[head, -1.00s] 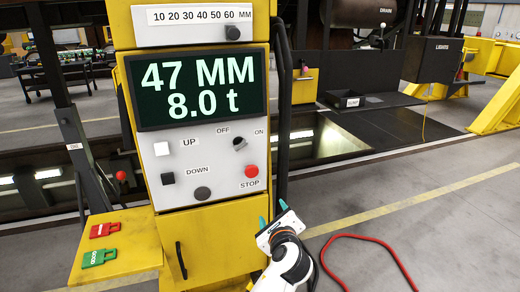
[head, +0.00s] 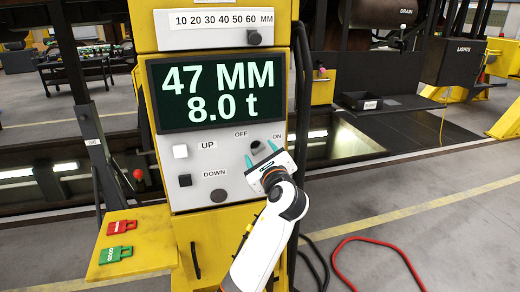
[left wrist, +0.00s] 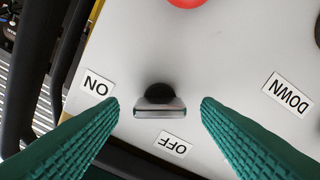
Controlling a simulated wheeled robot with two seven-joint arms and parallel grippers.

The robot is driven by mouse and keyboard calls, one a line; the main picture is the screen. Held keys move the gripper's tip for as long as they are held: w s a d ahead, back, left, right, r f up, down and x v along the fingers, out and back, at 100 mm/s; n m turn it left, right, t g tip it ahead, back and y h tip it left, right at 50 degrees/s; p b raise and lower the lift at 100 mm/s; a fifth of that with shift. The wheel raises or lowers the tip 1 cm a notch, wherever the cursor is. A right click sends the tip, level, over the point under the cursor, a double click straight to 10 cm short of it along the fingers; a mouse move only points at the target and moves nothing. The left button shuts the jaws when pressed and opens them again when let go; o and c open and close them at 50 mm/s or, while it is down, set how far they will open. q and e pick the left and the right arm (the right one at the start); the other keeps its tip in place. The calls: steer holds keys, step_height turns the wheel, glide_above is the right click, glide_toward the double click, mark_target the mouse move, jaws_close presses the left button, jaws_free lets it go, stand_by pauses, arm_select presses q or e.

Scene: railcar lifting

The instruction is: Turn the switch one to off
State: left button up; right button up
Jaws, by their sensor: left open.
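The rotary switch (head: 255,144) is a small dark knob on the light grey panel (head: 215,160), near the OFF label (head: 241,134) and ON label (head: 277,137). In the left wrist view, the switch (left wrist: 158,98) is black with a silver bar, between the ON label (left wrist: 97,87) and OFF label (left wrist: 174,145). I cannot tell which label it points to. My left gripper (head: 260,153) is open in front of the switch. Its teal fingers (left wrist: 160,103) stand on either side of the knob with gaps, holding nothing. My right gripper is not in view.
The red stop button (left wrist: 186,2) is beside the switch and hidden behind my gripper in the head view. UP (head: 180,151) and DOWN (head: 185,180) buttons sit left. The display (head: 216,92) reads 47 MM, 8.0 t. A red hose (head: 375,240) lies on the floor.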

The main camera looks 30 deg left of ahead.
arm_select(q)
steer(key=shift+w+a, duration=0.45)
steer(key=shift+a, duration=0.05)
steer(key=shift+c, duration=1.1)
steer(key=c, duration=0.8)
steer(key=shift+o, duration=0.2)
